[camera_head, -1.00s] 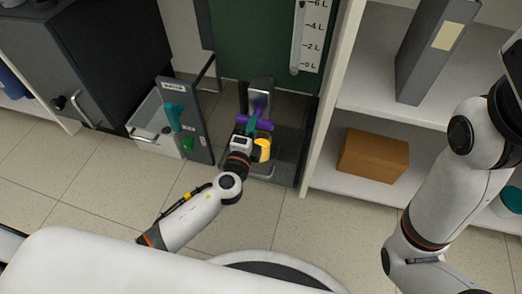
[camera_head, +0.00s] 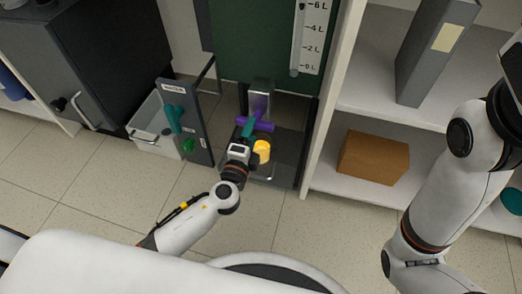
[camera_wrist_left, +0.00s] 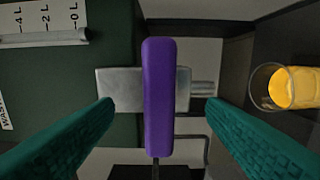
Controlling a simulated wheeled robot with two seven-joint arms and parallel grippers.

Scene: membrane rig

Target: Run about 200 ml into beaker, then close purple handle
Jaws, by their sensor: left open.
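The purple handle (camera_head: 264,126) is a bar on a grey metal valve block (camera_head: 259,104), lying crosswise below the green tank. In the left wrist view the purple handle (camera_wrist_left: 158,95) stands upright between my left gripper's spread green fingers, which show gaps on both sides. My left gripper (camera_head: 248,130) is open at the handle and holds nothing. The clear beaker (camera_head: 262,151) holds yellow liquid and stands just below and right of the handle. The beaker also shows in the left wrist view (camera_wrist_left: 262,88), right of the fingers. I cannot read its volume. My right gripper is out of view.
A green tank (camera_head: 255,45) with a white litre scale (camera_head: 309,40) stands behind. White shelves on the right hold a cardboard box (camera_head: 373,158) and a grey binder (camera_head: 434,50).

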